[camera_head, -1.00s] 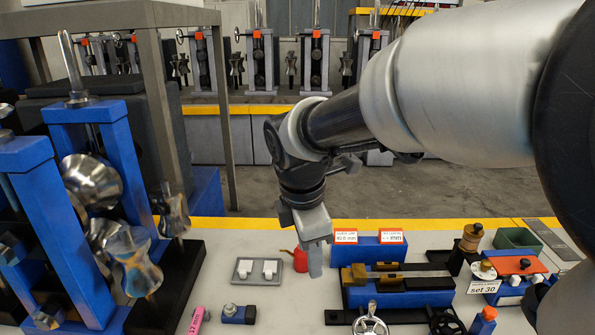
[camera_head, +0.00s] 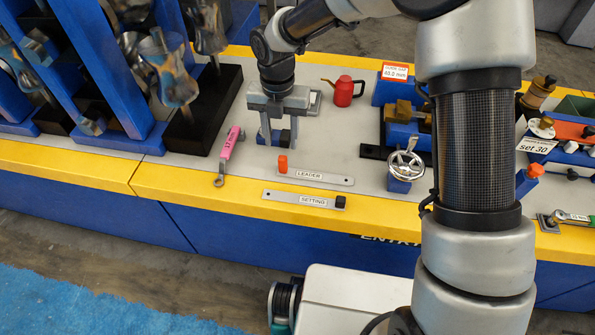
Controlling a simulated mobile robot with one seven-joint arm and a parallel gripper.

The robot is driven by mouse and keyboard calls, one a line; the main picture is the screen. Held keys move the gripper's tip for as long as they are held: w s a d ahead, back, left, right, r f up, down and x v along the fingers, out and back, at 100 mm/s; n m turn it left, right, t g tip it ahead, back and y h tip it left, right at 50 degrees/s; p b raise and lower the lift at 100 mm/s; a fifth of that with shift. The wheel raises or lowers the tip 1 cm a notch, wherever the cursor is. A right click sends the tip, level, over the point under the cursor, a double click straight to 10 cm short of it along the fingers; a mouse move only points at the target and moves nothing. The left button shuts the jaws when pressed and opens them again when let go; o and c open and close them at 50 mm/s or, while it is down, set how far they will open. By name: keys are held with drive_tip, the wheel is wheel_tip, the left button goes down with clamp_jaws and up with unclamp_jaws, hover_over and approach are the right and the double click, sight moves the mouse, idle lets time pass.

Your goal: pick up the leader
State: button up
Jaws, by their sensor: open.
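The leader (camera_head: 325,178) is a flat grey bar with a white "LEADER" label and an orange-red block (camera_head: 282,164) standing at its left end. It lies near the front edge of the light worktop in the head view. My gripper (camera_head: 279,141) points down behind the orange-red block, with its two fingers apart. It looks empty and apart from the leader; its exact height above the worktop is hard to tell. A small blue block (camera_head: 284,136) shows between and behind the fingers, partly hidden by them.
A "SETTING" bar (camera_head: 290,198) with a dark end block lies just in front on the yellow edge. A pink-handled wrench (camera_head: 231,143) lies left. A handwheel (camera_head: 406,165) stands right and a red can (camera_head: 344,92) behind. Tall blue stands (camera_head: 118,120) fill the left.

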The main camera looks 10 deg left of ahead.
sight(282, 157)
wheel_tip(282, 157, down, 8)
drive_tip(key=shift+f+b, duration=0.15)
drive_tip(key=shift+b, duration=0.9)
clamp_jaws()
